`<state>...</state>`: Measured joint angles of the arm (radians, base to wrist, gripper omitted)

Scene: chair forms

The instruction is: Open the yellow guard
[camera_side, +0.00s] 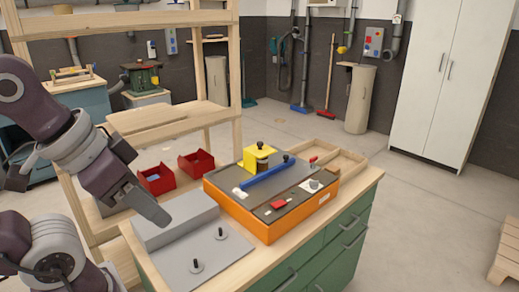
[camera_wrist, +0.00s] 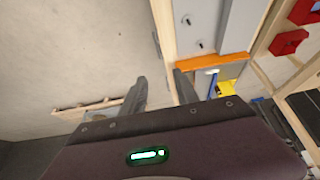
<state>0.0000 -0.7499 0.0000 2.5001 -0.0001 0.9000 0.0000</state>
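The yellow guard (camera_side: 258,157) is a small block-like cover with a dark knob on top, on the grey top of an orange box (camera_side: 270,230). It stands near the back of the box, behind a blue bar (camera_side: 267,172). In the wrist view the guard (camera_wrist: 227,86) shows at the right, partly hidden by my gripper's body. My gripper (camera_side: 160,218) is left of the box, over the grey fixture and apart from the guard. In the wrist view its two fingers (camera_wrist: 163,90) are spread with nothing between them, so it is open.
A grey fixture (camera_side: 190,250) with two upright pegs stands on the bench left of the orange box. Red bins (camera_side: 157,179) sit behind it. A wooden tray (camera_side: 338,160) lies behind the box at right. A red piece (camera_side: 279,204) and a white dial (camera_side: 313,184) are on the box top.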

